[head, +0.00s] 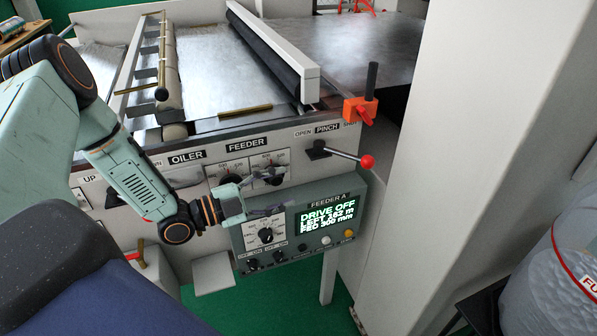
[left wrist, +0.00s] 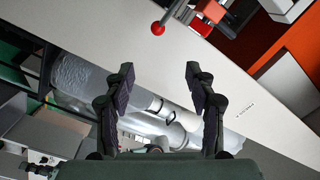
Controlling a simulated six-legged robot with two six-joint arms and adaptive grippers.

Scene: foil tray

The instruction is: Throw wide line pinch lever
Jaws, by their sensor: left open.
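The pinch lever (head: 343,155) is a thin metal rod on a black hub, under the OPEN / PINCH label on the feeder's front. It points right and slightly down and ends in a red ball (head: 367,162). A red ball on a rod, seemingly the same one, shows at the top of the left wrist view (left wrist: 158,28). My left gripper (head: 280,192) is open and empty, left of and below the lever, in front of the panel. Its spread fingers also show in the left wrist view (left wrist: 160,75), with the ball beyond them. My right gripper is not in view.
The FEEDER A box (head: 325,242) with its lit DRIVE OFF screen sits just below the lever. An orange clamp (head: 360,109) with a black post is above the ball. A pale column (head: 440,170) stands to the right. Oiler and feeder dials (head: 232,170) lie behind my gripper.

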